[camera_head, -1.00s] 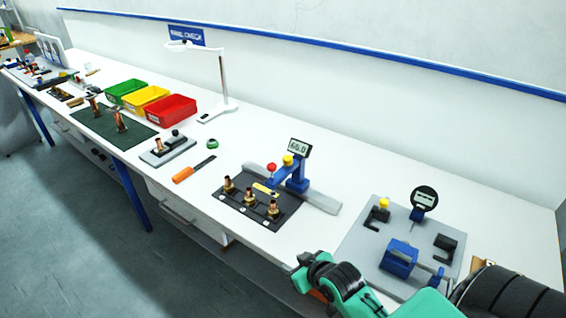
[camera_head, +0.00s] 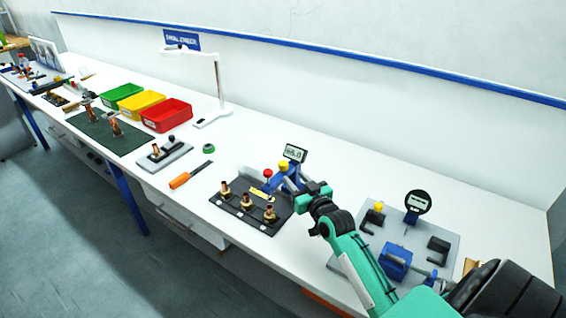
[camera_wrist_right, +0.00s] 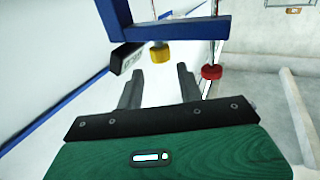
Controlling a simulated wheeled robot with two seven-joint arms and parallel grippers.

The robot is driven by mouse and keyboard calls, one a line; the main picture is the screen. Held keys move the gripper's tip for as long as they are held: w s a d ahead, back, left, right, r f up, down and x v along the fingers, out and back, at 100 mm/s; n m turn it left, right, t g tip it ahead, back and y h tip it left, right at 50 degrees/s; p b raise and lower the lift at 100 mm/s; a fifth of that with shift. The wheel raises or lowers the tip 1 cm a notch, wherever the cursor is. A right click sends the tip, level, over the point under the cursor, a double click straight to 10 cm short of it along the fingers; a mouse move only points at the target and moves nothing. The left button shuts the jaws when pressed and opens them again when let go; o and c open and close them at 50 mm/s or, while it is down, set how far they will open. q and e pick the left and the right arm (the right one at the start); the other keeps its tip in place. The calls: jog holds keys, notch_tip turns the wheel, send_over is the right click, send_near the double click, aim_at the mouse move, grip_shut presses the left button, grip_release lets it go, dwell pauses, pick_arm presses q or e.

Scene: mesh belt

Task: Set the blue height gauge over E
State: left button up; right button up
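The blue height gauge (camera_head: 270,184) stands at the back of a dark plate (camera_head: 232,205), with a grey display (camera_head: 295,153), a red knob (camera_head: 268,174) and a yellow knob (camera_head: 283,166). Several copper-coloured fittings (camera_head: 246,200) stand on the plate; I cannot read any letter E. My right gripper (camera_head: 303,186) is beside the gauge, on its right in the head view, partly hiding it. In the right wrist view the gripper (camera_wrist_right: 158,88) is open and empty, with the blue gauge arm (camera_wrist_right: 165,30) and yellow knob (camera_wrist_right: 160,53) just beyond the fingertips. My left gripper is not in view.
A grey board (camera_head: 345,262) with a round dial, a blue block and black brackets lies at the right. An orange-handled tool (camera_head: 180,181), a green ring (camera_head: 208,148), a white lamp (camera_head: 215,85) and a red bin (camera_head: 166,116) stand to the left. The table behind the gauge is clear.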

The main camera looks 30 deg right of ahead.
aim_at(286, 168)
jog(key=w, duration=0.2)
jog(key=w+p, duration=0.1)
jog(key=w, duration=0.2)
jog(key=w+p, duration=0.1)
jog(key=w, duration=0.2)
jog(key=shift+w+d, duration=0.25)
jog(key=shift+d, duration=0.05)
